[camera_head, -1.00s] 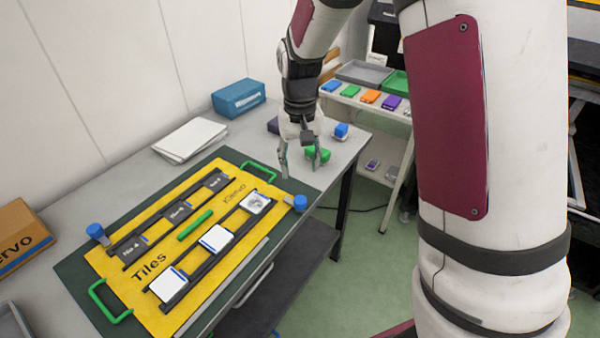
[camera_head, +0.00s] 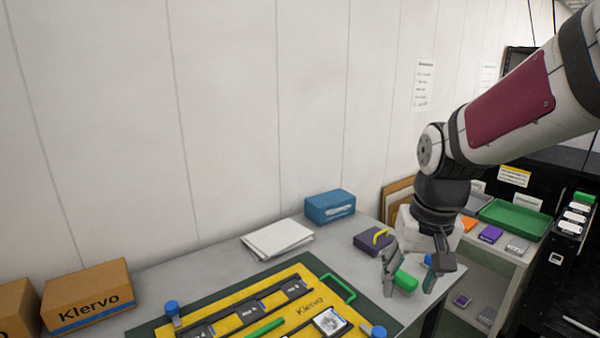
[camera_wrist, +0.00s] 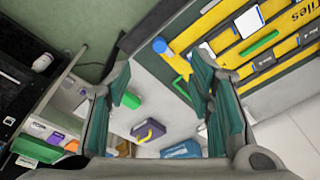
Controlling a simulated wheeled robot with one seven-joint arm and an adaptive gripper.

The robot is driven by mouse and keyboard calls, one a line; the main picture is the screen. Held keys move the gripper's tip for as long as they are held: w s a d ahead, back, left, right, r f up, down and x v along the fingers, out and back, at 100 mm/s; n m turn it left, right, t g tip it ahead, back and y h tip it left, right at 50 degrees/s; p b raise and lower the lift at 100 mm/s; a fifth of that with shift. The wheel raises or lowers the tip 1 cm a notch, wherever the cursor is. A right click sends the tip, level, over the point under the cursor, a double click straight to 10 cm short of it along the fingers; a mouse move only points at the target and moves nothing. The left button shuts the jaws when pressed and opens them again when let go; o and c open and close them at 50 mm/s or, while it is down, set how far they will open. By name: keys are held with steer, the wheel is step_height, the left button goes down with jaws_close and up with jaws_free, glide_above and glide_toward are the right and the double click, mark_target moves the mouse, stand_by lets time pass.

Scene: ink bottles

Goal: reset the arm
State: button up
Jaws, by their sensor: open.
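My gripper (camera_head: 412,279) is open and empty above the right end of the grey table (camera_head: 205,278). In the head view a green block (camera_head: 406,281) shows between its fingers, but in the wrist view this block (camera_wrist: 131,101) lies apart and below, near the left finger. My arm reaches in from the upper right of the head view. The wrist view shows the two green-padded fingers (camera_wrist: 160,88) spread wide over the table edge.
A yellow board (camera_head: 285,311) with tiles and blue knobs lies on the table. Behind it are white sheets (camera_head: 278,239), a blue box (camera_head: 329,206) and a purple box (camera_head: 374,241) with a yellow handle. A shelf with a green tray (camera_head: 513,217) stands at the right. Cardboard boxes (camera_head: 88,297) sit at left.

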steer(key=s+r+t, duration=0.1)
steer(key=s+r, duration=0.1)
steer(key=s, duration=0.6)
steer(key=s+r+n+t, duration=0.1)
steer(key=s+r+t, duration=0.1)
steer(key=s, duration=0.7)
steer(key=shift+s+d+r, duration=0.2)
steer(key=shift+d+r, duration=0.05)
steer(key=shift+r, duration=0.6)
